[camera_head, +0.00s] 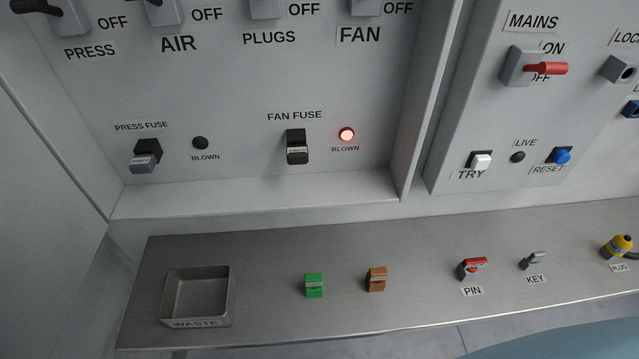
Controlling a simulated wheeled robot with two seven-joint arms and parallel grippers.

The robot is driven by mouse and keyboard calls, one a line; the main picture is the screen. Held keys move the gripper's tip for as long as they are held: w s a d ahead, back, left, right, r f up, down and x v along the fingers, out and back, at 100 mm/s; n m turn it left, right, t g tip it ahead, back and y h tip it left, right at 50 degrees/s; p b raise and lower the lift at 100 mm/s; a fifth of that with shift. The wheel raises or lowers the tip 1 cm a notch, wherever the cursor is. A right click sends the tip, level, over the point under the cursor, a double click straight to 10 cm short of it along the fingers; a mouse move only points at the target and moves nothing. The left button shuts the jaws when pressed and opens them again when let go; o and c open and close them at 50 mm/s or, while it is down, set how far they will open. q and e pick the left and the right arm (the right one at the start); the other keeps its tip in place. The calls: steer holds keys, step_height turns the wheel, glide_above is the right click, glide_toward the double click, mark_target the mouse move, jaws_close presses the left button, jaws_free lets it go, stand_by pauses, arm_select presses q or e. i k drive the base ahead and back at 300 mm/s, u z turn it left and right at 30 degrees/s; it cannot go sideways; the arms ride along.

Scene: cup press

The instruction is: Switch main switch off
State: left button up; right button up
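The mains switch (522,66) is a grey block on the right panel under the MAINS label (534,21). Its red handle (546,69) sticks out to the right, between the ON and OFF markings, and partly covers OFF. I cannot tell for certain which setting it is at. Neither of my grippers shows in the head view.
Below are the white TRY button (480,161), dark LIVE lamp (517,157) and blue RESET button (561,156). The FAN FUSE blown lamp (346,134) glows red. The metal shelf (270,255) holds a waste tray (231,296), green fuse (314,286), brown fuse (376,279), pin (471,268), key (533,260) and yellow plug (617,246).

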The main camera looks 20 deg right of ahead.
mark_target(545, 68)
steer(key=k, duration=1.25)
steer(key=z, duration=0.35)
steer(key=i, duration=0.8)
steer(key=z, duration=0.15)
